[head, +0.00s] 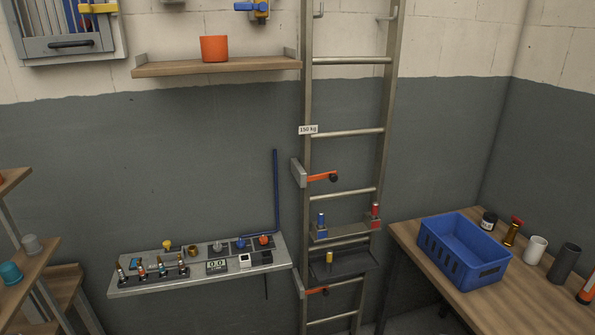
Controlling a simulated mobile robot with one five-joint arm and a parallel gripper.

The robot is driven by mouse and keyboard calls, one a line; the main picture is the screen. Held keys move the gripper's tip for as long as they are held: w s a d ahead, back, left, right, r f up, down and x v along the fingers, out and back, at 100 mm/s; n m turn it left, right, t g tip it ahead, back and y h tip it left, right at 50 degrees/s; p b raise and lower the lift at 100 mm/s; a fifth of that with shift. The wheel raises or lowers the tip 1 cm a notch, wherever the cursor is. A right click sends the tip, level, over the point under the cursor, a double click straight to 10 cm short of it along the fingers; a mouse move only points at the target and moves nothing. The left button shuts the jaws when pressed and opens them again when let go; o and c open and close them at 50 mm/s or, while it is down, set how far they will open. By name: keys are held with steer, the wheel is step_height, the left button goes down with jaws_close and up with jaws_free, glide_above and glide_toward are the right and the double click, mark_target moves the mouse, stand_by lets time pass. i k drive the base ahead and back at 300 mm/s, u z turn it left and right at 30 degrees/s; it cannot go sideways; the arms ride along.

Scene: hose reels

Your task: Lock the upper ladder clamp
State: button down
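A metal ladder (385,120) stands against the wall right of the middle. The upper ladder clamp (299,173) is a grey block on its left rail. Its orange lever (319,177) points right, roughly level, and ends in a black knob (334,178). A second, lower clamp (299,284) sits further down the same rail, with a similar orange lever (313,291) pointing right. I cannot tell from this view whether either clamp is locked. My gripper is not in view.
A small shelf with blue and red items (340,234) and a dark tray (345,264) sit across the ladder below the upper clamp. A control panel (130,288) is at left. A table with a blue crate (462,250) stands at right.

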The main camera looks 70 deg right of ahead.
mark_target(333, 176)
steer(key=u, duration=0.5)
steer(key=k, duration=0.85)
steer(key=z, duration=0.8)
steer(key=i, duration=1)
